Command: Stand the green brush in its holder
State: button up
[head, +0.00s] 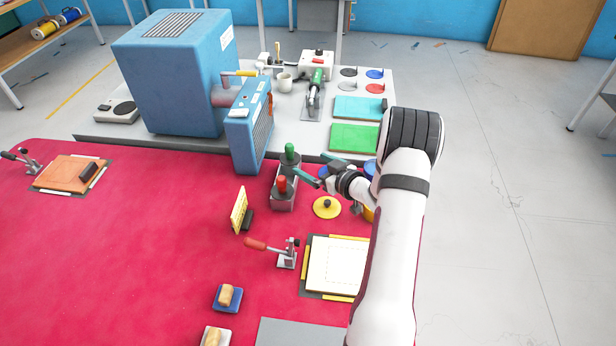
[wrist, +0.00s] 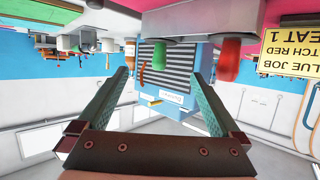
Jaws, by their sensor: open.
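A green-topped brush (head: 290,154) stands upright in a grey holder block (head: 287,203), behind a red-topped one (head: 282,185). The wrist view is upside down. There the green top (wrist: 174,56) shows between and beyond my fingertips, with the red top (wrist: 229,60) to its right. My gripper (head: 310,164) is open and empty, just right of the holder, with its fingers pointing left toward the green top. It also shows open in the wrist view (wrist: 160,74). Nothing is between the fingers, and I see no contact with the brush. The brush's lower part is hidden in the holder.
A blue machine panel (head: 250,125) stands close behind the holder. A yellow sign (head: 239,210) is left of it and a yellow disc (head: 327,207) right. A red-handled clamp (head: 287,252) stands in front. The red mat (head: 130,260) is mostly clear at left.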

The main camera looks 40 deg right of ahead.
jog(key=s+a+r+m+g+h, duration=0.4)
jog(key=a+r+g, duration=0.2)
jog(key=a+r, duration=0.3)
jog(key=s+a+r+g+y, duration=0.1)
jog(key=s+a+g+y, duration=0.1)
jog(key=s+a, duration=0.6)
jog(key=s+a+r+m+g+y, duration=0.1)
jog(key=s+a+r+g+y, duration=0.1)
jog(key=s+a, duration=0.6)
jog(key=s+a+r+g+y, duration=0.1)
jog(key=s+a+g, duration=0.3)
jog(key=s+a, duration=0.3)
jog(key=s, duration=0.5)
jog(key=shift+a+r+m+y, duration=0.3)
jog(key=shift+a+r+y, duration=0.1)
